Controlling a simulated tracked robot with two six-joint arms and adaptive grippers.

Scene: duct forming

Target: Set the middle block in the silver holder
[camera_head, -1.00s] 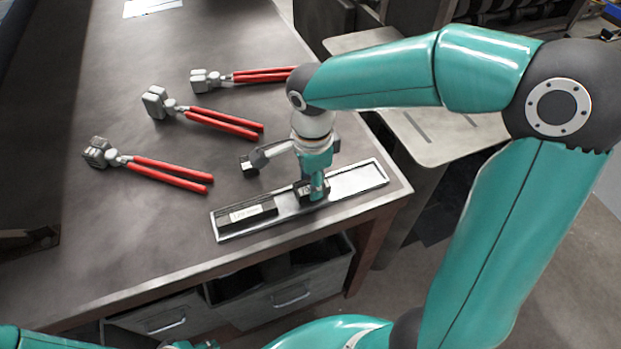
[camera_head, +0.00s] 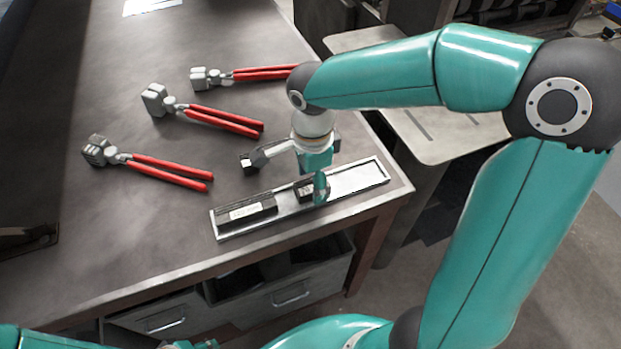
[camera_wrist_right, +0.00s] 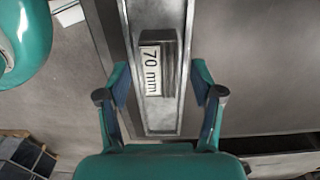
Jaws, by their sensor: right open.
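The silver holder (camera_head: 362,177) is a long shallow tray near the table's front right edge. The middle block (camera_head: 304,190), small and dark with a white label, sits in the holder about halfway along. The right wrist view shows the block (camera_wrist_right: 154,65) with its "70 mm" label, lying inside the tray's rims. My right gripper (camera_head: 318,185) is over the holder at this block, partly covering it in the head view. In the right wrist view its fingers (camera_wrist_right: 160,88) are apart on either side of the tray, clear of the block. Of my left gripper, only uncertain teal bits (camera_head: 190,345) show at the bottom edge.
A longer black labelled block (camera_head: 247,215) lies in the holder's left end; its right end is empty. Three red-handled tools (camera_head: 160,172) lie on the table to the left and behind. Drawers (camera_head: 270,295) are below the front edge.

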